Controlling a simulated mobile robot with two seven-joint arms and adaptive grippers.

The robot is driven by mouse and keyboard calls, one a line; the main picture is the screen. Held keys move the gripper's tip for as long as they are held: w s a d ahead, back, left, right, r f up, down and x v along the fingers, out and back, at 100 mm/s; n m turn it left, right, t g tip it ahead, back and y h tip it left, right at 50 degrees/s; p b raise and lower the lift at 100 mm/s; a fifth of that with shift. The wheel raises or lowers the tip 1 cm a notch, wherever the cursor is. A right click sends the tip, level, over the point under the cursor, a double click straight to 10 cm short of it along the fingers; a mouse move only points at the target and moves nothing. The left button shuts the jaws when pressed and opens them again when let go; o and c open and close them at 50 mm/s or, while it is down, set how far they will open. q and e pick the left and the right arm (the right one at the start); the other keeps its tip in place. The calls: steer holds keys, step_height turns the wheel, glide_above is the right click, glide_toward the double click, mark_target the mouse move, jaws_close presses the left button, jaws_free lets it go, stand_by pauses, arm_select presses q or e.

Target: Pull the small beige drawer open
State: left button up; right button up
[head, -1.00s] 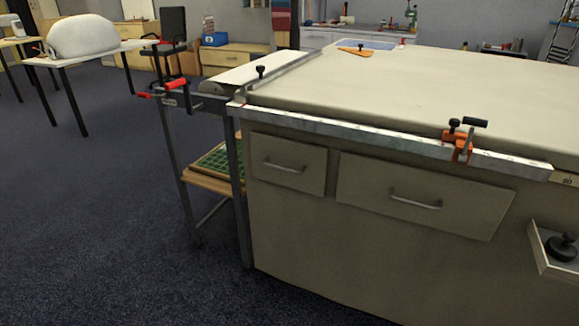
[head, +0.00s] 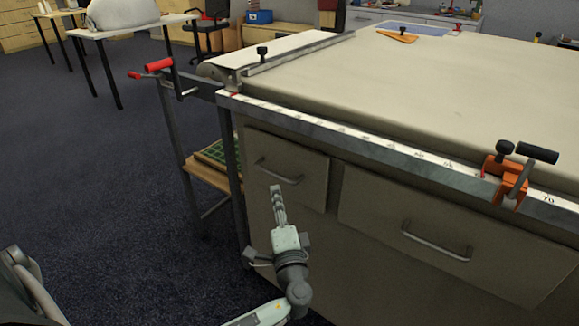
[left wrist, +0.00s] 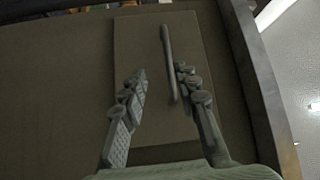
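The small beige drawer (head: 312,178) is the left of two in the front of the bench, and its front looks shut. Its grey bar handle (head: 279,173) lies just above my left gripper (head: 277,190) in the head view. In the left wrist view the drawer front (left wrist: 138,42) fills the middle, with the handle (left wrist: 167,50) running lengthwise. My left gripper (left wrist: 160,76) is open there. The handle's lower end lies between the fingertips, closer to the right finger; I cannot tell whether they touch. My right gripper is not in view.
A wider drawer (head: 390,255) with its own handle (head: 436,246) is to the right. A metal ruler edge (head: 340,138) with an orange clamp (head: 505,180) overhangs the drawers. A red-handled crank (head: 158,66) sticks out at the left. Open floor (head: 90,170) lies left of the bench.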

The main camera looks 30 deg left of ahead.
mark_target(275, 175)
arm_select(q)
steer(key=x, duration=0.4)
steer(key=r+p+x, duration=0.1)
steer(key=x, duration=0.2)
steer(key=shift+w+a+r, duration=0.1)
steer(key=shift+w+r, duration=0.15)
steer(key=shift+w, duration=0.1)
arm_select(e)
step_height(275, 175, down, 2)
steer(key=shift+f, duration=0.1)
arm_select(q)
steer(key=shift+c, duration=0.6)
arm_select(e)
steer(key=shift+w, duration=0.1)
arm_select(q)
jaws_close()
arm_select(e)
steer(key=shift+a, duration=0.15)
